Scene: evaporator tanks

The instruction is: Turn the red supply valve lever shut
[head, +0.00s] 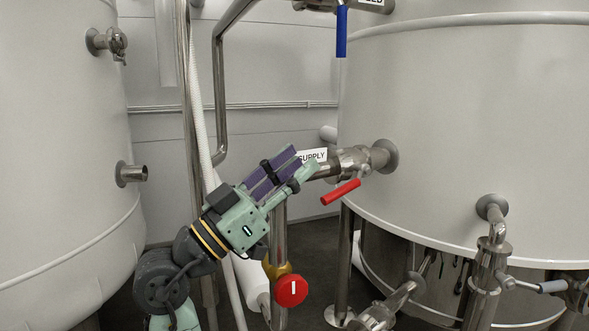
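The red supply valve lever (341,192) hangs below and in front of the metal supply valve (350,163) on the right tank, its handle sloping down to the left. A white SUPPLY label (313,156) sits left of the valve, partly covered by my gripper. My gripper (305,160), green with purple finger pads, reaches up and right from the lower left. Its fingertips overlap the pipe and label in the picture, up and left of the lever. A gap shows between the fingers and the lever. The finger spacing is hard to judge from this angle.
The right tank (470,120) and left tank (60,150) flank the arm. A red round knob (291,290) on a vertical pipe stands below the gripper. A blue lever (341,32) hangs at the top. More valves and pipes (487,270) fill the lower right.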

